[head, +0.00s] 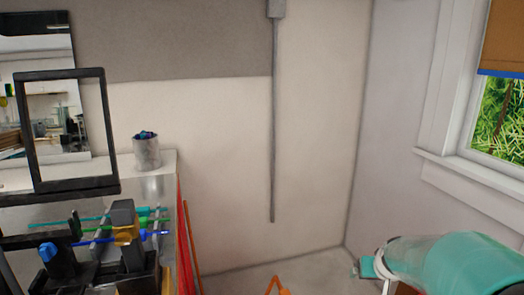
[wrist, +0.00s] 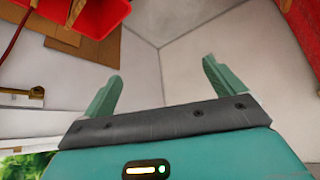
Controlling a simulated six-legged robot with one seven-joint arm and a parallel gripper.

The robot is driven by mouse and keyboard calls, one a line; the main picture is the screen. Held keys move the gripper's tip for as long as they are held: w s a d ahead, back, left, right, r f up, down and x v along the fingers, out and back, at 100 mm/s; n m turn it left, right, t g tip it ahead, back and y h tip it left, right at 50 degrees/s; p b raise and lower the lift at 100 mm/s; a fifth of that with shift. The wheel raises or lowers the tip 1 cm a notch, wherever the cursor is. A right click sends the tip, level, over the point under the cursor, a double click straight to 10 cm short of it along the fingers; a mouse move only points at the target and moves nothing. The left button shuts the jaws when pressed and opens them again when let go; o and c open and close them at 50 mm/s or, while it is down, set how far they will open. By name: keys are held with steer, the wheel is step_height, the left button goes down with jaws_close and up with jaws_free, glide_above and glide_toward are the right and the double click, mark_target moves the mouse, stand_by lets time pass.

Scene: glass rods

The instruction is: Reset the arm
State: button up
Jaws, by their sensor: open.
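My gripper (wrist: 162,70) shows in the wrist view with its two green fingers spread wide apart. Nothing is between them; behind them are bare pale walls and a corner. In the head view my teal arm (head: 450,262) is at the lower right, well away from the bench on the left. I cannot clearly make out the fingers there. Thin coloured glass rods, a green one (head: 98,226) among them, lie across dark holders on the left, apart from my arm.
A grey pot (head: 147,152) stands on the bench corner, near a black frame (head: 112,130). A window (head: 503,115) is at the right. In the wrist view a red object (wrist: 90,12) is at upper left. The floor (head: 320,266) between bench and arm looks partly clear.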

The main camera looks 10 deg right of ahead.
steer(key=s+a+r+n+y, duration=0.1)
steer(key=s+a+r, duration=0.3)
steer(key=a, duration=0.3)
steer(key=s+a+r+n+y, duration=0.1)
steer(key=s+a+r+y, duration=0.15)
steer(key=a, duration=0.45)
steer(key=s+a+r, duration=0.1)
steer(key=s+a, duration=0.2)
steer(key=s, duration=0.3)
steer(key=s+a+r+n+g+h, duration=0.1)
steer(key=s+a+r, duration=0.1)
steer(key=s+a, duration=0.2)
steer(key=shift+s+a+n, duration=0.2)
steer(key=shift+s+n, duration=0.1)
steer(key=shift+s, duration=0.75)
